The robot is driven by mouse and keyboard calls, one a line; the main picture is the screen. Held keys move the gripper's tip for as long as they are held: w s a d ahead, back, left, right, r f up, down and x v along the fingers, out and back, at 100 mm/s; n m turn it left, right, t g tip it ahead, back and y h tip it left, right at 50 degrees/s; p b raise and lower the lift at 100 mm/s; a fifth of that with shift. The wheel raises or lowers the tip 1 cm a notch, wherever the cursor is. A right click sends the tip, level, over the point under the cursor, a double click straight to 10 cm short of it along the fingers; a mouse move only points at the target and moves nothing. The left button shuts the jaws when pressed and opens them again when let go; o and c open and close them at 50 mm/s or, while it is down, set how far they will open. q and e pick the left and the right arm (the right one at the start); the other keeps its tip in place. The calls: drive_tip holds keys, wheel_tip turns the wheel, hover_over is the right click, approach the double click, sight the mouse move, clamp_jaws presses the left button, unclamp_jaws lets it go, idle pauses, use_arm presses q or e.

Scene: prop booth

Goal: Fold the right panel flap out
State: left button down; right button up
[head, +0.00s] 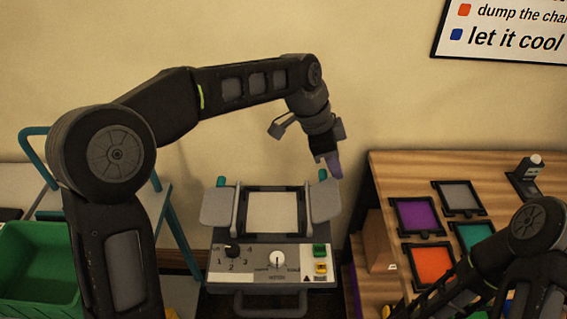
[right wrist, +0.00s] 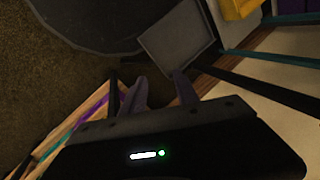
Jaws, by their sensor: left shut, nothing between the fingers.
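A grey machine with a control panel (head: 262,258) stands in the middle of the head view, with a pale square plate (head: 272,213) framed in dark on top. The right panel flap (head: 325,201) is a grey plate sticking out at the plate's right side. A matching left flap (head: 217,206) sticks out on the other side. My left gripper (head: 333,166) is shut and empty, pointing down just above the right flap's far edge; I cannot tell whether it touches. My right gripper (right wrist: 161,90) has its fingers apart with nothing visible between them; it is outside the head view.
A wooden table (head: 392,170) at the right holds coloured square frames, including an orange one (head: 432,265), and a small dark device (head: 526,176). A green bin (head: 40,262) is at the left. My right arm fills the lower right corner.

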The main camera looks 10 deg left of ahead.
idle(0.8)
use_arm(q)
drive_tip(key=shift+r+p, duration=0.6)
drive_tip(key=shift+r, duration=0.25)
wheel_tip(320, 180, up, 14)
drive_tip(key=d+p, duration=0.2)
drive_tip(key=shift+w+d, duration=0.15)
drive_tip(key=shift+w, duration=0.15)
drive_tip(key=shift+f, duration=0.15)
